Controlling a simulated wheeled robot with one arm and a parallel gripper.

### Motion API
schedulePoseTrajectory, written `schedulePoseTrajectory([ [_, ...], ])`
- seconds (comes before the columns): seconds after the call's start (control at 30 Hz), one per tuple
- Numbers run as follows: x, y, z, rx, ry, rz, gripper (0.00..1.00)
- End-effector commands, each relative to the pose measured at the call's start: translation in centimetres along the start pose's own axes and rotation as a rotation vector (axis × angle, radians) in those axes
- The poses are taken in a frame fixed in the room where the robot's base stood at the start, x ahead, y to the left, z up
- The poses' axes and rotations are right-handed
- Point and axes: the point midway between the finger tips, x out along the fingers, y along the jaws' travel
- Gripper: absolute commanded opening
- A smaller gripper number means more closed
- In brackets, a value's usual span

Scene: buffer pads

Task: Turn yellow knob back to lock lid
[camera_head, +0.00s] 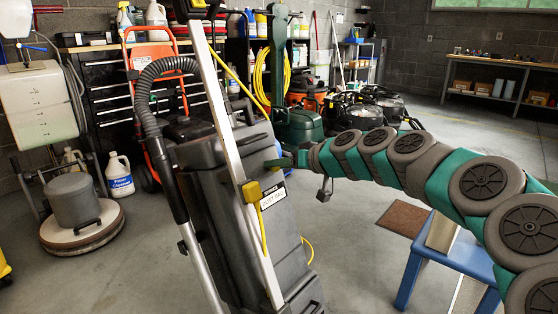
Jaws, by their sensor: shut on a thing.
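The grey upright machine (222,190) stands in the middle with a label reading "DUST BAG" on its front. My arm reaches in from the right, and my gripper (279,162) is at the upper right side of the machine's body. The jaws are small here and partly hidden by the machine's edge. I cannot tell the knob's angle or whether the lid is latched. A separate yellow fitting (251,191) sits on the machine's pale handle bar.
A floor polisher (80,215) and a white jug (119,176) stand at left. An orange hand truck (150,130) is behind the machine. A blue stool (418,250) stands under my arm at right. Open floor lies around the brown mat (398,217).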

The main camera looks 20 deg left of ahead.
Motion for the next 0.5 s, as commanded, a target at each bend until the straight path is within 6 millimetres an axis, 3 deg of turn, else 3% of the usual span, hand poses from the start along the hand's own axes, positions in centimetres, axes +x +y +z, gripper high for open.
schedulePoseTrajectory([
  [0.5,-0.17,-0.01,-0.27,0.492,-0.012,-0.023,0.0],
])
